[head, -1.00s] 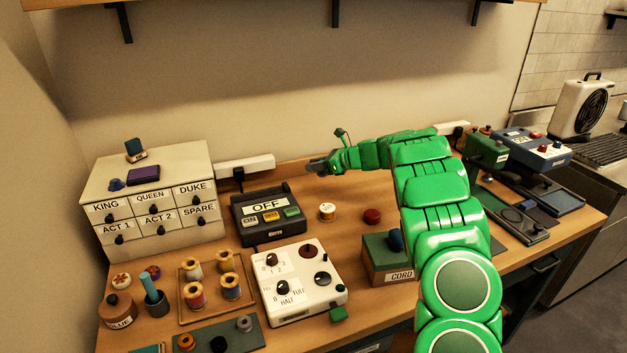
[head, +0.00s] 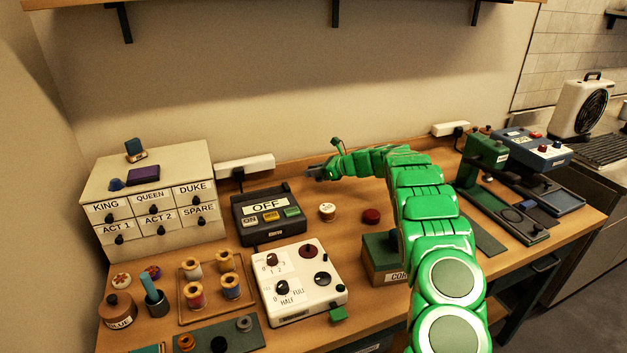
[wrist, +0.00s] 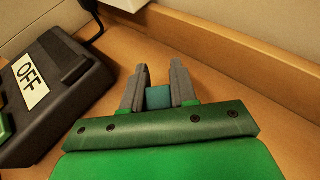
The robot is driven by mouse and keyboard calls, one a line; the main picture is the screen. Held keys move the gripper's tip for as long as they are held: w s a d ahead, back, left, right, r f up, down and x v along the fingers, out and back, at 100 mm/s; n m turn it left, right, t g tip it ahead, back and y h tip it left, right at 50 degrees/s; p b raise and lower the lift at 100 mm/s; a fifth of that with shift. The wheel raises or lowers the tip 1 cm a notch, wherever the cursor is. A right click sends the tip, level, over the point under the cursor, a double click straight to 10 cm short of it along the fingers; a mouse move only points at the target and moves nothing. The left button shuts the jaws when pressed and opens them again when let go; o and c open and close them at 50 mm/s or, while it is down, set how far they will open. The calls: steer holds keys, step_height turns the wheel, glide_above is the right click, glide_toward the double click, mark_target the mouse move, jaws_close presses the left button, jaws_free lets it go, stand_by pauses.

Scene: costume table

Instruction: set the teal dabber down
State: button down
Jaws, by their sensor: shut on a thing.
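My gripper (head: 317,172) is over the back part of the wooden table, to the right of the black OFF box. In the wrist view my gripper (wrist: 160,78) is shut on the teal dabber (wrist: 158,97), a small teal block shape between the two grey fingers. Only its near face shows; the rest is hidden by the fingers and gripper body. I cannot tell whether the dabber touches the table. In the head view I cannot make it out at the gripper.
The black OFF box (head: 267,232) stands left of my gripper, with a white power strip (head: 246,166) behind it. A cream spool (head: 327,211) and a red disc (head: 372,216) lie in front. The wooden table (wrist: 225,95) looks bare around my gripper's right side.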

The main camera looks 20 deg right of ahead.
mark_target(314, 187)
steer(key=shift+w+f, duration=0.1)
steer(key=shift+w+d+f, duration=0.1)
steer(key=shift+w+f, duration=0.15)
steer(key=shift+f, duration=1.6)
steer(key=shift+f, duration=0.1)
steer(key=c, duration=0.9)
jaws_free()
steer(key=v, duration=1.2)
